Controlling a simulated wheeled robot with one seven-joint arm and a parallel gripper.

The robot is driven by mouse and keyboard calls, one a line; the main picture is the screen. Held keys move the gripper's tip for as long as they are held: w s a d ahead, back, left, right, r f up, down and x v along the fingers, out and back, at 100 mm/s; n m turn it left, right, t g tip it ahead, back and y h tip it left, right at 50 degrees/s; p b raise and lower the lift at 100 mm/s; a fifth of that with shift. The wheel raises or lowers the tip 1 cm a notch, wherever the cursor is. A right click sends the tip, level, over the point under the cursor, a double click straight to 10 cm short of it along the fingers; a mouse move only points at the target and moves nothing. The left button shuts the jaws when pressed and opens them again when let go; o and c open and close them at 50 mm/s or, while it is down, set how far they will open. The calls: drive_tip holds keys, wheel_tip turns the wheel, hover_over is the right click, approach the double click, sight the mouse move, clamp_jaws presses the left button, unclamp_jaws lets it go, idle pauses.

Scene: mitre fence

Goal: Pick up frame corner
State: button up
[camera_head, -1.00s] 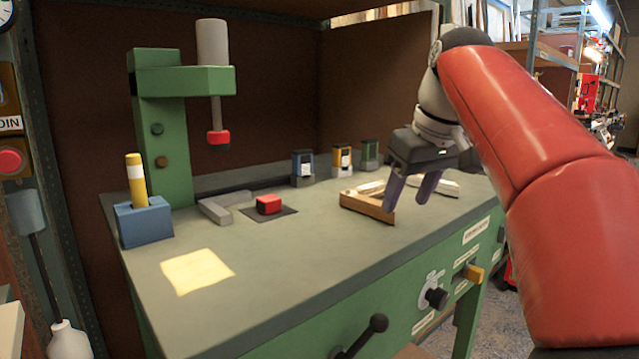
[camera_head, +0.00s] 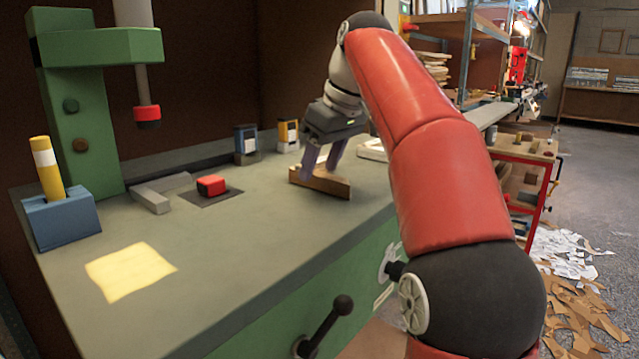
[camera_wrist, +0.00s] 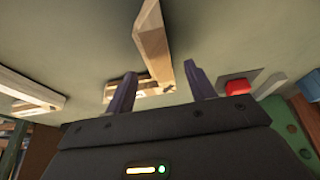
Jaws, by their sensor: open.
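The wooden frame corner (camera_head: 325,183) lies on the green bench top, with a long brown side facing the front. My gripper (camera_head: 320,164) is over it, pointing down, with its two purple fingers apart. In the wrist view the frame corner (camera_wrist: 154,42) shows as a pale and brown bar running into the gap between the fingertips (camera_wrist: 160,72). A lighter part of wood shows behind the left finger. The fingers partly hide the piece, and I cannot tell whether they touch it.
A second pale angled piece (camera_wrist: 32,92) lies to one side. A red block (camera_head: 211,185) on a dark pad, a grey angled stop (camera_head: 152,198), a blue holder (camera_head: 62,222) and a green press (camera_head: 78,120) stand left. The front bench top is mostly clear.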

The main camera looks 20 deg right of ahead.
drive_tip(key=shift+x, duration=1)
drive_tip(key=shift+c, duration=0.2)
